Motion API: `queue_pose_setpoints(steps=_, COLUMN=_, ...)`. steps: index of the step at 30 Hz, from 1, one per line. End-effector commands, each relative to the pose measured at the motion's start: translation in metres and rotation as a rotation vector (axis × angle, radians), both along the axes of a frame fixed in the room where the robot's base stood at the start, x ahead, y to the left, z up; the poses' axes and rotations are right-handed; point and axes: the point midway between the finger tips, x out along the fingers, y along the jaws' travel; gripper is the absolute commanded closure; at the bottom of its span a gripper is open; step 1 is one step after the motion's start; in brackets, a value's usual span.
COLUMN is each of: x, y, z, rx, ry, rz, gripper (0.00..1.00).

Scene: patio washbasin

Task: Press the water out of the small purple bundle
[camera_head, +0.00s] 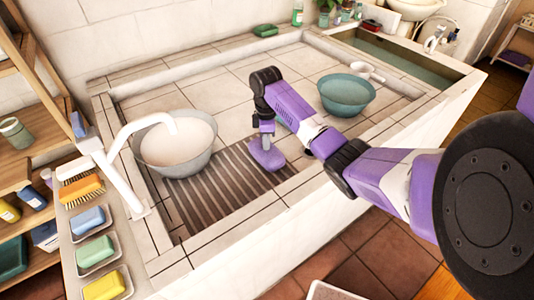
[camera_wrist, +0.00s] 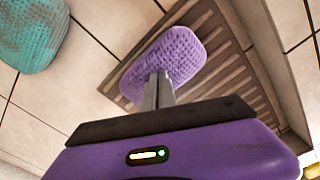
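The small purple bundle (camera_head: 266,155) lies on the dark ribbed draining board (camera_head: 215,188) in the basin's front part. In the wrist view the bundle (camera_wrist: 178,52) is a rounded, knit-textured pad, partly over the ribs (camera_wrist: 228,75). My gripper (camera_head: 267,138) points down from above, its tips at the bundle's top. In the wrist view my fingers (camera_wrist: 159,80) are close together, with no bundle visible between them. They hide a part of the bundle's middle and near edge. Whether they press into it or just touch cannot be told.
A grey-white bowl (camera_head: 175,150) stands left of the bundle, a teal bowl (camera_head: 346,94) to the right. A teal textured bundle (camera_wrist: 30,35) lies nearby on the tiles. A white faucet (camera_head: 118,175) and soap dishes (camera_head: 97,252) line the left edge. Tiles behind are clear.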

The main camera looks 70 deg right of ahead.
Motion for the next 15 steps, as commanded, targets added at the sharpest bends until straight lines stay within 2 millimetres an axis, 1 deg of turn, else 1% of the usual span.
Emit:
queue_pose_setpoints(steps=1, x=-0.003, y=0.004, z=-0.007, rx=0.012, ry=0.010, rz=0.000, gripper=1.00)
queue_pose_setpoints(steps=9, x=-0.003, y=0.005, z=-0.007, rx=0.012, ry=0.011, rz=0.000, gripper=1.00)
queue_pose_setpoints(steps=13, x=-0.003, y=0.005, z=-0.001, rx=0.012, ry=0.011, rz=0.000, gripper=1.00)
queue_pose_setpoints(steps=15, x=-0.003, y=0.004, z=0.005, rx=0.012, ry=0.010, rz=0.000, gripper=1.00)
